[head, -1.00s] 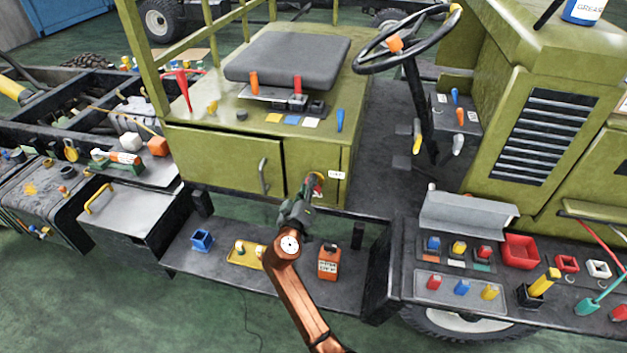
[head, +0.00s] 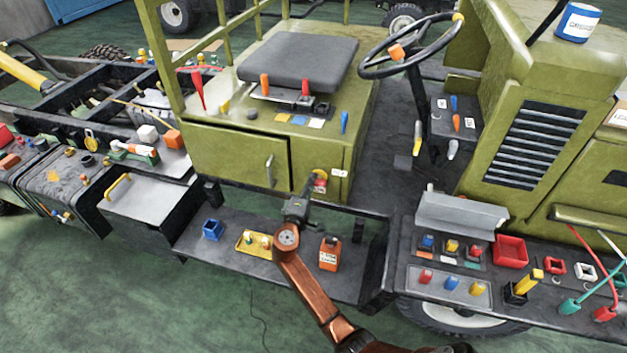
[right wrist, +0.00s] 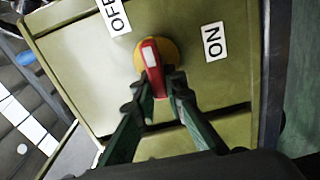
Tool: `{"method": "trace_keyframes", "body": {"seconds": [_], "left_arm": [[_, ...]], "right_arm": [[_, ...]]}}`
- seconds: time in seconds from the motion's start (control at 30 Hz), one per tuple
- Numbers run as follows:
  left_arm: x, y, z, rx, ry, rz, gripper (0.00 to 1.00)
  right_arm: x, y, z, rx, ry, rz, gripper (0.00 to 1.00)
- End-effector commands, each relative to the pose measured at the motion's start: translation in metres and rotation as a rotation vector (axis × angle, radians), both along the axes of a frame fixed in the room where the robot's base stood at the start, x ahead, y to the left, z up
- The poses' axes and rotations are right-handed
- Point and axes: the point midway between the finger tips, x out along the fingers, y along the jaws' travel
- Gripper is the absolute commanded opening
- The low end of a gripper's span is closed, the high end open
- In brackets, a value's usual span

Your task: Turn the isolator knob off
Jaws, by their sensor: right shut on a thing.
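The isolator knob is a red handle with a white mark on a yellow disc. It shows in the right wrist view (right wrist: 152,58) and on the front of the green seat box in the head view (head: 320,176). My right gripper (right wrist: 158,90) is shut on the red handle, one finger on each side; it also shows in the head view (head: 314,188). In the right wrist view the handle's marked end points between the OFF label (right wrist: 114,15) and the ON label (right wrist: 212,41). My left gripper is in neither view.
Below the knob is a black step (head: 215,251) with a blue cup (head: 212,230), a yellow tray (head: 241,249) and an orange box (head: 330,254). A door handle (head: 270,170) is left of the knob. The steering wheel (head: 412,45) stands behind to the right.

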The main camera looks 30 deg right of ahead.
Motion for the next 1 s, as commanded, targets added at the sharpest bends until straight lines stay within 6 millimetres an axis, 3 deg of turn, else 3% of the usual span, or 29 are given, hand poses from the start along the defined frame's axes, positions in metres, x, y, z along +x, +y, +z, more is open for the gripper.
{"method": "trace_keyframes", "body": {"seconds": [0.63,0.67,0.7,0.9,1.0], "left_arm": [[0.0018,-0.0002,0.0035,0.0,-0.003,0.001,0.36],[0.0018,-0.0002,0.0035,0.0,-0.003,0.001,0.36],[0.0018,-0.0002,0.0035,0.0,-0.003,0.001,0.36],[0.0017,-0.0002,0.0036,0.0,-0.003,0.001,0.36],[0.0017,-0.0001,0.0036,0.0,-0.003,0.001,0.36]], "right_arm": [[0.0001,0.0016,-0.0031,-0.031,0.041,0.003,0.0],[0.0001,0.0016,-0.0031,-0.031,0.041,0.003,0.12],[0.0001,0.0016,-0.0031,-0.031,0.041,0.003,0.15],[-0.0003,0.0003,-0.0021,-0.031,0.038,0.001,0.29],[-0.0003,0.0,-0.0018,-0.031,0.038,0.0,0.29]]}}
